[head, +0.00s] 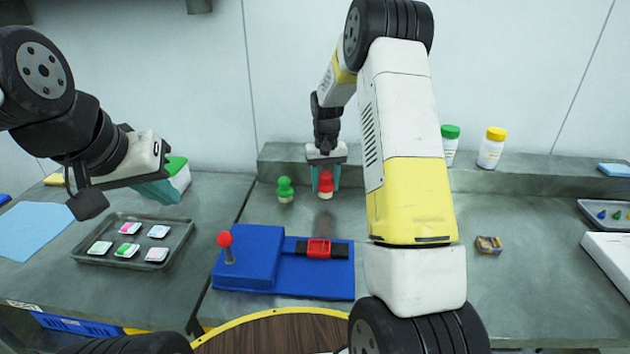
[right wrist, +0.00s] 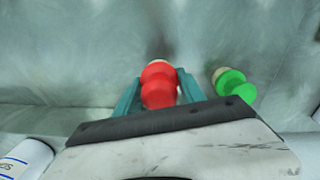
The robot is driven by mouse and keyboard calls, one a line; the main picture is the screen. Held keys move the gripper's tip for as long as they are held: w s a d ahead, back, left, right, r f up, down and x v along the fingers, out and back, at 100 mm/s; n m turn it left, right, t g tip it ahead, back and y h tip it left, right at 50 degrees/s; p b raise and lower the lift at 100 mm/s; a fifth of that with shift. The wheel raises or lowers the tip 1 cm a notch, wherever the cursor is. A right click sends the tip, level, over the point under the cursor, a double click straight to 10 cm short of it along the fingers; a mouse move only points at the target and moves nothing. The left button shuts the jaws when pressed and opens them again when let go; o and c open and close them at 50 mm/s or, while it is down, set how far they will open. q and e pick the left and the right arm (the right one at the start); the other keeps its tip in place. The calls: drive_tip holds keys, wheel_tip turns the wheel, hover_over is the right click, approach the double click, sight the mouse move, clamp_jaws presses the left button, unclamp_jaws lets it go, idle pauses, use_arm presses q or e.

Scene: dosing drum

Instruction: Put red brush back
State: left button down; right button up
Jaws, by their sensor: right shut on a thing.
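The red brush (head: 325,186) stands upright at the back of the bench, its pale bristle end down. My right gripper (head: 323,178) is shut on its red handle from above. In the right wrist view the red brush (right wrist: 159,86) sits between the two teal fingers (right wrist: 158,92). I cannot tell whether its bristles touch the bench. A green brush (head: 285,190) stands just left of it, and it also shows in the right wrist view (right wrist: 234,88). My left gripper (head: 158,192) is at the left, above the bench near a green-lidded white container (head: 178,175); its finger gap is unclear.
A blue fixture (head: 250,258) with a red-knobbed lever (head: 225,240) and red slider (head: 319,248) stands in front of the brushes. A tray (head: 180,240) with several packets lies left. White bottles (head: 491,148) stand on the back ledge (head: 560,168). A small box (head: 488,245) lies right.

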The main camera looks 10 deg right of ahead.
sight(326, 190)
drive_tip(key=shift+w+d, duration=0.2)
drive_tip(key=shift+w, duration=0.3)
drive_tip(key=shift+w+d, duration=0.15)
drive_tip(key=shift+w, duration=0.35)
drive_tip(key=shift+s+f, duration=0.1)
drive_tip(key=shift+f, duration=1.7)
drive_tip(key=shift+f, duration=0.1)
drive_tip(key=o, duration=1.3)
